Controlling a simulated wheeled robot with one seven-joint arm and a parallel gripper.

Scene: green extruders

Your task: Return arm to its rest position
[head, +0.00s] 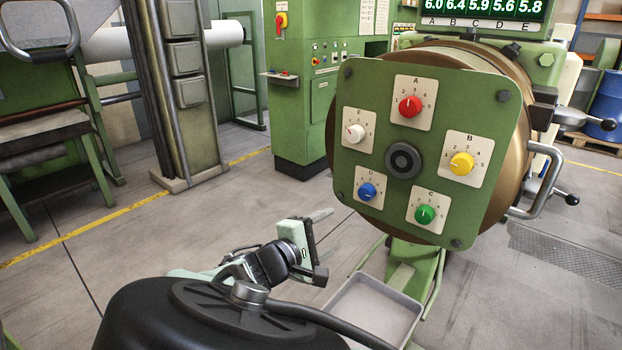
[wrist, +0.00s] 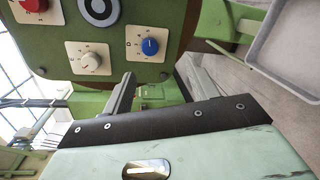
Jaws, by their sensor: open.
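My gripper (head: 323,243) is in the lower middle of the head view, in front of and below the left part of a green extruder panel (head: 380,100). Its two fingers stand apart with nothing between them, and it touches nothing that I can see. In the wrist view my gripper (wrist: 157,84) points toward the lower part of the panel, with the blue knob (wrist: 149,47) and white knob (wrist: 89,61) beyond the fingers. The panel also carries a red knob (head: 410,107), a yellow knob (head: 461,163) and a green knob (head: 425,214).
A grey tray (head: 372,312) lies below the panel, right of my gripper. Metal handles (head: 545,180) stick out at the extruder's right side. A green control cabinet (head: 300,110) stands behind. The floor (head: 200,230) left of my gripper is clear.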

